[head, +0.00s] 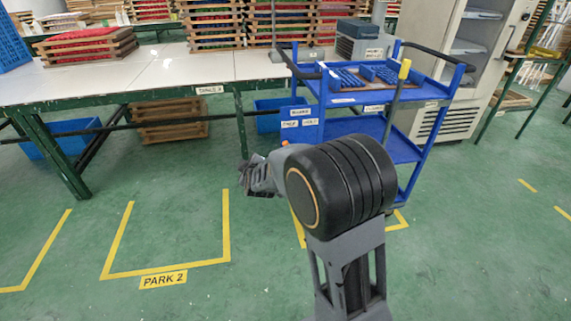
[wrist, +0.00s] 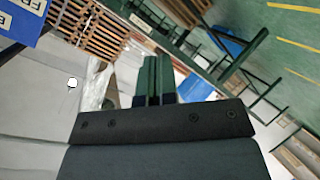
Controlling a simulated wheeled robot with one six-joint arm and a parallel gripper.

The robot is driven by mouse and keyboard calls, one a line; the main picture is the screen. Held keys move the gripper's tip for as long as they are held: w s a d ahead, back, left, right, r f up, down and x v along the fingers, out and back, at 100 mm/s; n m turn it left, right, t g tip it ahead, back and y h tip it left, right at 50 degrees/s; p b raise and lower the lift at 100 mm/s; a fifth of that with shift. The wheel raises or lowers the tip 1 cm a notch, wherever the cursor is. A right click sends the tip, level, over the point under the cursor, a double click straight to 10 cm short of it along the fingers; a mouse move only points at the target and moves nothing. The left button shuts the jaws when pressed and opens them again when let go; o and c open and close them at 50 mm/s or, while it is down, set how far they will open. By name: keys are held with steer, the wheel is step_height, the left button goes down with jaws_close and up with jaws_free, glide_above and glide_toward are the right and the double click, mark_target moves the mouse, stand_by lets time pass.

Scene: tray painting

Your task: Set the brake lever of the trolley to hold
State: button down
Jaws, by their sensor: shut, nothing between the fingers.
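The blue trolley (head: 436,92) stands right of centre in the head view. My gripper (head: 258,180) is left of and below the labels, apart from the trolley. In the wrist view its fingers (wrist: 152,78) are shut and empty. Part of a blue labelled panel (wrist: 22,18) shows there at top left.
A long white table (head: 150,75) with green legs stands at the left, with stacked wooden frames on it. Blue bins (head: 65,138) and crates are under it. A white cabinet (head: 450,60) stands behind the trolley. Yellow-lined floor marked PARK 2 (head: 163,279) is clear.

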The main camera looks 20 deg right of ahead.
steer(key=w+d+f+n+t+h+b, duration=0.1)
steer(key=d+f+n+h, duration=0.2)
steer(key=f+h, duration=0.3)
steer(key=w+d+f+n+t+h+b, duration=0.1)
steer(key=w+d+f+n+h+b, duration=0.1)
steer(key=f+h, duration=0.4)
steer(key=shift+d+f+n+t+h+b, duration=0.3)
steer(key=shift+d+f+n+t+h, duration=0.1)
steer(key=shift+d+f, duration=0.15)
steer(key=shift+r, duration=0.1)
steer(key=s+d+r+b+x, duration=0.1)
steer(key=b+x, duration=0.3)
steer(key=x, duration=0.8)
steer(key=shift+s+d+r, duration=0.15)
steer(key=shift+s+d, duration=0.05)
steer(key=shift+d, duration=0.4)
